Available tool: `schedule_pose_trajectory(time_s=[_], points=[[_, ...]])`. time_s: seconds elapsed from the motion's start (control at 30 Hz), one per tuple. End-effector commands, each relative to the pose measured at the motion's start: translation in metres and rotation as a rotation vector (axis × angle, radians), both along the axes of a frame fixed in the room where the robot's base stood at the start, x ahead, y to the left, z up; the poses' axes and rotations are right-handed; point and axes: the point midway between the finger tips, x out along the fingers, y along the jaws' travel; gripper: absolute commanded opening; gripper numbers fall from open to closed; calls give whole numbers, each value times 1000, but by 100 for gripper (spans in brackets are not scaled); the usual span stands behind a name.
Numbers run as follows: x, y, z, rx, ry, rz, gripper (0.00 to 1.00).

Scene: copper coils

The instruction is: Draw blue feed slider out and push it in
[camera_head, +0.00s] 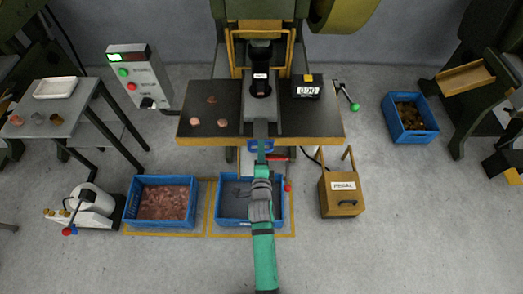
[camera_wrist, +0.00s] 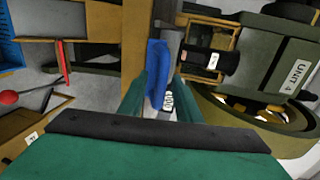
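The blue feed slider (camera_head: 260,143) shows at the front edge of the press table, under the press's middle. Part of it is hidden behind my gripper (camera_head: 262,158) in the head view. In the wrist view the slider (camera_wrist: 156,72) is an upright blue piece between the two green fingers of my gripper (camera_wrist: 160,92). The left finger is close to it; I cannot tell whether they touch. A gap shows between the slider and the right finger, so the gripper looks open around it.
Below the table stand a blue bin of copper pieces (camera_head: 163,202) and a nearly empty blue bin (camera_head: 233,210) under my arm. A pedal box (camera_head: 342,196) stands to the right. A red-knobbed lever (camera_head: 287,187) is close by my gripper's right side. The counter (camera_head: 307,90) sits on the table.

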Motion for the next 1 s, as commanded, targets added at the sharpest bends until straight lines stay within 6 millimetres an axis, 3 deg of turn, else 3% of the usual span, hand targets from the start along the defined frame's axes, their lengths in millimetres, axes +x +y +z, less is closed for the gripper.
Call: schedule_pose_trajectory(time_s=[0.27,0.7,1.0], points=[[-11,0,2,-1,0,1,31],[-83,-1,18,2,1,-1,31],[-105,0,23,0,-1,-1,31]])
